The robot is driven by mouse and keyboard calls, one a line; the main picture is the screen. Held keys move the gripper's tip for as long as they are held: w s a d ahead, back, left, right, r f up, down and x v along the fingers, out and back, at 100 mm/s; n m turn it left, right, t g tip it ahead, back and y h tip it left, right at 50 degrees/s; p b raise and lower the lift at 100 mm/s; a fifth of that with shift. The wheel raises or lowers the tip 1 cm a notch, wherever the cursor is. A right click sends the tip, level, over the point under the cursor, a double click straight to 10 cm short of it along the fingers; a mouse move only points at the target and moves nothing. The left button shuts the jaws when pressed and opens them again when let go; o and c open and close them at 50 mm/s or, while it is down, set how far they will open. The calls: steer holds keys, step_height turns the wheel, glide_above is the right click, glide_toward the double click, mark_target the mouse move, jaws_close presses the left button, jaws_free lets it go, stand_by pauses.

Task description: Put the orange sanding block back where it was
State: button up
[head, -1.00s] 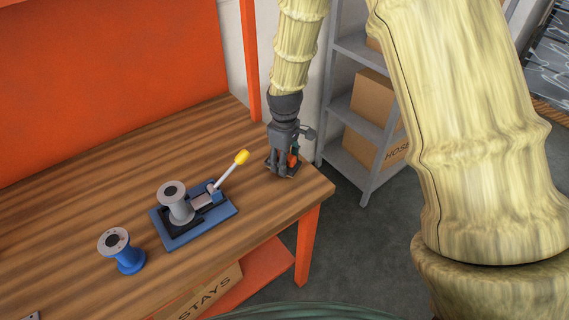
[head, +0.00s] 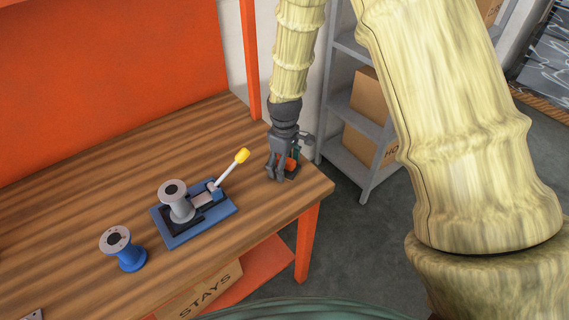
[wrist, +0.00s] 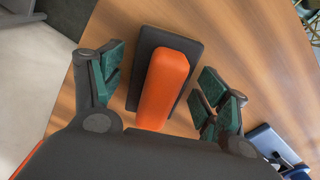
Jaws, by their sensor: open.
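The orange sanding block (wrist: 164,88) sits on a dark base (wrist: 145,58) on the wooden table in the wrist view. In the head view only a small part of the orange block (head: 291,164) shows behind my fingers, near the table's right corner. My gripper (wrist: 160,88) is open, with its green-padded fingers on either side of the block. A gap shows between each finger and the block in the wrist view. In the head view my gripper (head: 282,172) points down at the table top.
A blue fixture (head: 210,226) with a grey spool (head: 176,201) and a yellow-tipped lever (head: 232,168) stands left of my gripper. A blue spool (head: 122,250) stands farther left. Grey shelves (head: 352,104) with boxes are beyond the table's right edge.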

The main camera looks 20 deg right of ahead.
steer(key=shift+r+b, duration=1.3)
steer(key=shift+r, duration=4.9)
steer(key=shift+c, duration=0.2)
